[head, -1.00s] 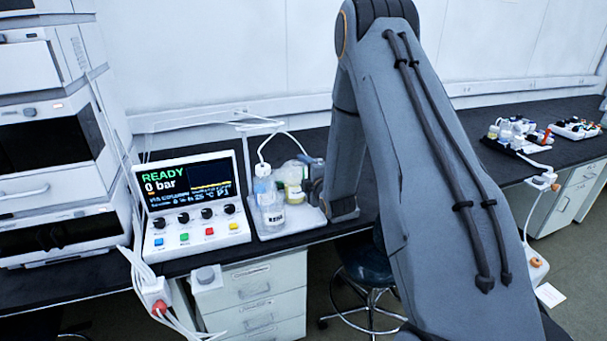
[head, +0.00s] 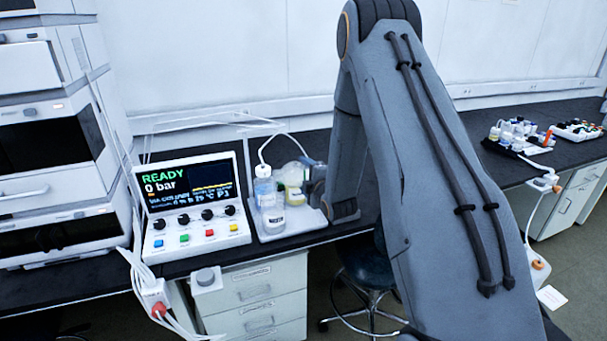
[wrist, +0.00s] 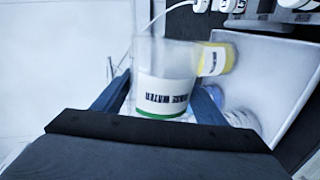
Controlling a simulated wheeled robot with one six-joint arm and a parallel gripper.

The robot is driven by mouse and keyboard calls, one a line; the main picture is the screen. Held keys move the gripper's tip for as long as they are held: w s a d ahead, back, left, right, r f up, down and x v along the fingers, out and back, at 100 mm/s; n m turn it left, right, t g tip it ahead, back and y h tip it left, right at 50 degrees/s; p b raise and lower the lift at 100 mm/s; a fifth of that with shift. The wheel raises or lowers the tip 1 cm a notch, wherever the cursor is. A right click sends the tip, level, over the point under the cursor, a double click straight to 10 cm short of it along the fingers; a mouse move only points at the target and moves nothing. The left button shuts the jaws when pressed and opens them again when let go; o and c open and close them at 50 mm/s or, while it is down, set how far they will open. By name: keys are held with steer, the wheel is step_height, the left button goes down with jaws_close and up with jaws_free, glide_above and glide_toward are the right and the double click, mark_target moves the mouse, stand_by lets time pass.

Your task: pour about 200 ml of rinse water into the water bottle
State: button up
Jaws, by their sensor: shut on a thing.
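My gripper (wrist: 158,100) is shut on a clear vessel (wrist: 166,60) with a white barcode label and a green band; its fingers are on both sides of it. In the head view my gripper (head: 316,174) is small and partly hidden at the right of the bottle tray. A clear bottle (head: 268,208) with a white label and a tube into its top stands on the tray at the left; it may be the water bottle. A yellow-labelled bottle (head: 294,190) stands beside it and also shows in the wrist view (wrist: 216,60). I cannot tell whether liquid is flowing.
The pale tray (head: 310,222) stands on the black bench, right of a control box (head: 196,208) reading READY, 0 bar. Thin tubing arches above the bottles. Instrument stacks (head: 45,110) stand at the far left. My arm hides the bench middle. A stool (head: 366,262) is below.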

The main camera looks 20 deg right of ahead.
steer(key=shift+w+f+m+y, duration=0.1)
steer(key=shift+f+m+y, duration=0.2)
steer(key=shift+f+m, duration=0.2)
steer(key=m, duration=0.1)
steer(key=m+b, duration=0.1)
steer(key=shift+a+f+m+y, duration=0.2)
steer(key=shift+f+m+y, duration=0.15)
steer(key=shift+m+y, duration=0.05)
